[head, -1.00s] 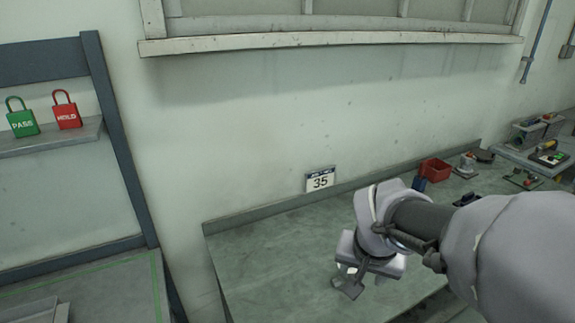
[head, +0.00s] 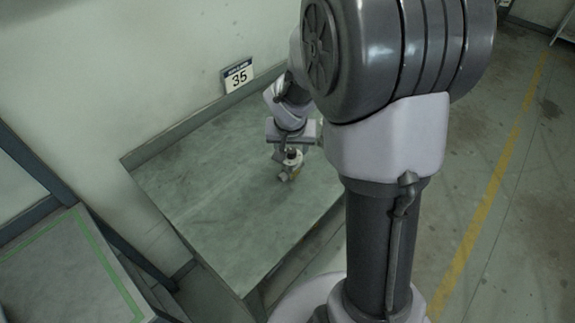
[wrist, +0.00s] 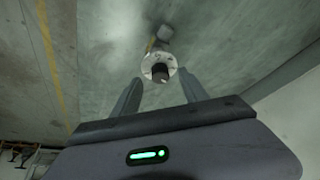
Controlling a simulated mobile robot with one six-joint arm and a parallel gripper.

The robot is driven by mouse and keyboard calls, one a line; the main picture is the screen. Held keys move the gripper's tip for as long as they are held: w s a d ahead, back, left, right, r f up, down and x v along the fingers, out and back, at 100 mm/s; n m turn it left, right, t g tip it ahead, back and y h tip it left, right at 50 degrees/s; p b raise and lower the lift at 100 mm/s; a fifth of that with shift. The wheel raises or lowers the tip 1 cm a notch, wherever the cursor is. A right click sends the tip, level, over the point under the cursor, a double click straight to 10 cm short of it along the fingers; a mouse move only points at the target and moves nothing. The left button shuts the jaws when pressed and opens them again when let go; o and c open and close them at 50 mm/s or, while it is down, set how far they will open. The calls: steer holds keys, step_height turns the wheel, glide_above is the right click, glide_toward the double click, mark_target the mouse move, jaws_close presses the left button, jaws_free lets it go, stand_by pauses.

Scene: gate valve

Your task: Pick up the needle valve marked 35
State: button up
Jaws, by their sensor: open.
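The needle valve (head: 289,172) stands on the grey-green bench top below my gripper in the head view. It has a dark knob on top and a brassy fitting at its base. In the wrist view the valve (wrist: 158,68) shows as a pale round disc with a black knob, just beyond and between the fingertips. My gripper (wrist: 160,95) is open, with one finger on each side of the valve's line and no visible contact. A sign marked 35 (head: 238,76) stands at the bench's back edge. No number is readable on the valve itself.
The bench (head: 190,195) is bare to the left of the valve. A low upstand runs along its wall side. Another table with a green outline (head: 75,260) stands at the lower left. A yellow floor line (head: 490,200) lies to the right. My arm hides the bench's right part.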

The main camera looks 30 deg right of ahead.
steer(key=shift+x, duration=1.1)
steer(key=shift+r, duration=0.15)
jaws_close()
stand_by(0.4)
